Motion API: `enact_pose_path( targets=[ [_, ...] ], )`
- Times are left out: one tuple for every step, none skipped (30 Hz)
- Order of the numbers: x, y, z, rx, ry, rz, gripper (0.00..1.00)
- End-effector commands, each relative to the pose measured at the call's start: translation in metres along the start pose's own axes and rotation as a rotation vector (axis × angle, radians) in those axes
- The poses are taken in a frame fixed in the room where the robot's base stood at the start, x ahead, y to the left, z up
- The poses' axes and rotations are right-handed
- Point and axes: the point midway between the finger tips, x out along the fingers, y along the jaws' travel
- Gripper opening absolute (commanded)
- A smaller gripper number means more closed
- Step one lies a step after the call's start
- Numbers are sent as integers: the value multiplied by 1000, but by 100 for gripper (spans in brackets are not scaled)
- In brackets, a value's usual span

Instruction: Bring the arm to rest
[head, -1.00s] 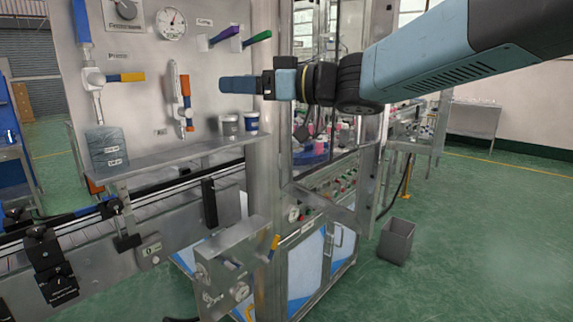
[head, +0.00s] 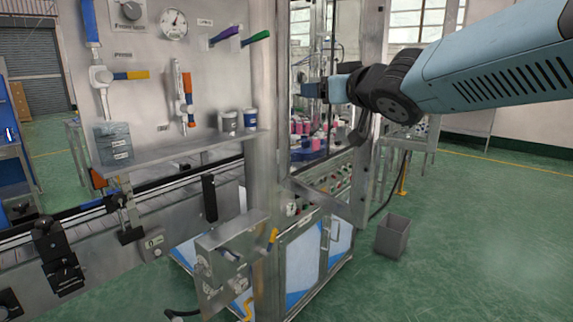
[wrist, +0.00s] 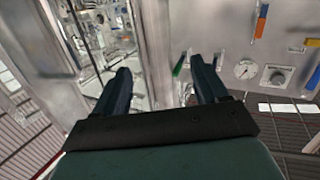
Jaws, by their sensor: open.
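My gripper (head: 312,90) is at the end of my blue and black arm, in front of the glazed machine in the head view. In the wrist view my gripper (wrist: 166,88) shows two dark fingers spread apart with nothing between them. The panel post stands beyond the gap between the fingers. In the head view the fingers are small and seen from the side.
The steel panel (head: 140,60) with valves and a gauge (head: 173,22) is left of my gripper. Two small cups (head: 228,122) stand on its shelf (head: 180,150). A grey bin (head: 392,236) stands on the green floor at right, with open floor around it.

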Motion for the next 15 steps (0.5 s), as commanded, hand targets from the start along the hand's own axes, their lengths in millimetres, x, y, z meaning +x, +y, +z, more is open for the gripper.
enact_pose_path(
  targets=[
    [-12, 19, 11, 8, -43, 83, 73],
    [-19, 30, 18, 12, -73, 130, 73],
    [-29, 43, 29, 19, -118, 187, 73],
    [-37, 51, 38, 26, -153, 227, 73],
    [-46, 59, 47, 35, -192, 265, 73],
    [-58, 68, 59, 47, -244, 310, 73],
    [-68, 74, 69, 57, -284, 340, 73],
    [-78, 79, 79, 68, -328, 368, 73],
    [-91, 83, 92, 85, -385, 399, 73],
    [-101, 86, 103, 98, -431, 418, 73],
    [-112, 87, 113, 112, -476, 434, 73],
    [-126, 88, 127, 133, -538, 450, 73],
    [-137, 86, 137, 149, -585, 457, 73],
    [-147, 84, 147, 165, -630, 461, 73],
    [-161, 81, 160, 188, -690, 461, 73]
  ],
)
